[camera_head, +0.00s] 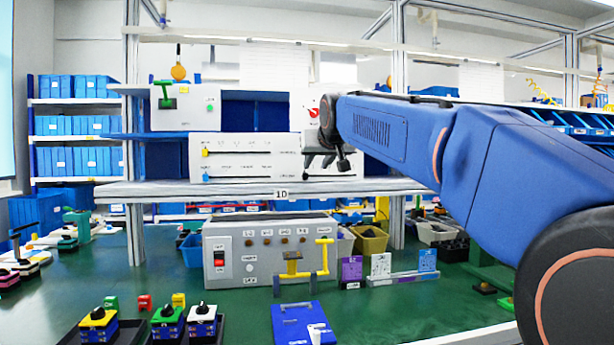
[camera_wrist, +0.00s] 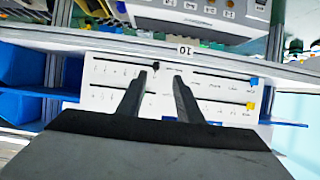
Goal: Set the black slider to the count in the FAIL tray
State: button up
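The white slider panel (camera_head: 235,165) stands on the shelf and shows upside down in the wrist view (camera_wrist: 215,88). The black slider (camera_wrist: 155,66) sits near the middle of the panel's row closest to the shelf edge. My gripper (camera_wrist: 160,75) is open, with its two fingers apart. In the wrist view the black slider shows between and just beyond the fingertips; I cannot tell whether they touch it. I cannot identify the FAIL tray; no such label is readable.
A yellow slider (camera_head: 206,152) and a blue slider (camera_head: 206,176) are at the panel's left end. The shelf edge (camera_head: 170,189) runs below. A grey control box (camera_head: 235,262) stands on the green bench. Trays with coloured blocks (camera_head: 185,322) lie at the front left.

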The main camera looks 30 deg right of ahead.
jog(key=w+d+r, duration=0.1)
jog(key=r, duration=0.1)
send_near(306, 176)
jog(key=x, duration=0.7)
jog(key=shift+w+f, duration=0.2)
jog(key=shift+w, duration=0.05)
grip_shut()
